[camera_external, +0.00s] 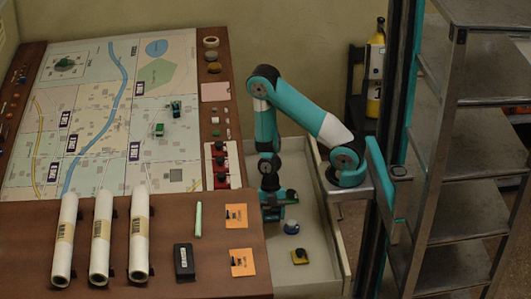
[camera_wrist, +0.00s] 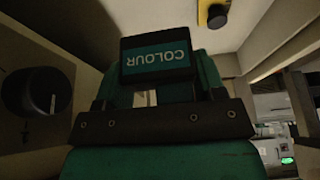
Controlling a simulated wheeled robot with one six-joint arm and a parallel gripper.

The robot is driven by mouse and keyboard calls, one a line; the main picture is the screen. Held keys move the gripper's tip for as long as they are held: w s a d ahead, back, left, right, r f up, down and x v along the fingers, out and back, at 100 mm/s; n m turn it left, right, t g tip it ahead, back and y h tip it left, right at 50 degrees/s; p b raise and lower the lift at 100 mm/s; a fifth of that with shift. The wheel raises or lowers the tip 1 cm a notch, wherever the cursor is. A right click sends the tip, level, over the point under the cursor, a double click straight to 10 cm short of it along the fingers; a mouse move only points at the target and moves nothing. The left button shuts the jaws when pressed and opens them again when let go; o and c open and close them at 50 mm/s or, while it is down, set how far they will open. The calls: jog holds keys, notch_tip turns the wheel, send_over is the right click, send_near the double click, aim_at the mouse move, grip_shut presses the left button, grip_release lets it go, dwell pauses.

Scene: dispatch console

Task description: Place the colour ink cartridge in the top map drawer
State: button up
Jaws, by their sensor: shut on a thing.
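The colour ink cartridge (camera_wrist: 157,57) is a dark block with a teal label reading COLOUR, upside down in the wrist view. My gripper (camera_wrist: 160,98) is shut on it. In the external view my gripper (camera_external: 278,203) points down over the left part of the open map drawer (camera_external: 318,268), beside the desk's right edge. The drawer is pale inside, and its floor also shows in the wrist view. Whether the cartridge touches the floor cannot be told.
A dark labelled box (camera_external: 184,262), orange cards (camera_external: 243,262) and rolled maps (camera_external: 101,238) lie on the desk. A metal shelf rack (camera_external: 465,145) stands at right.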

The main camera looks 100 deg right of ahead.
notch_tip(320, 180, down, 11)
jog(key=shift+f+b, duration=0.2)
jog(key=shift+b, duration=0.2)
jog(key=o, duration=0.9)
jog(key=shift+f, duration=0.1)
jog(key=v, duration=1.2)
jog(key=shift+p, duration=0.4)
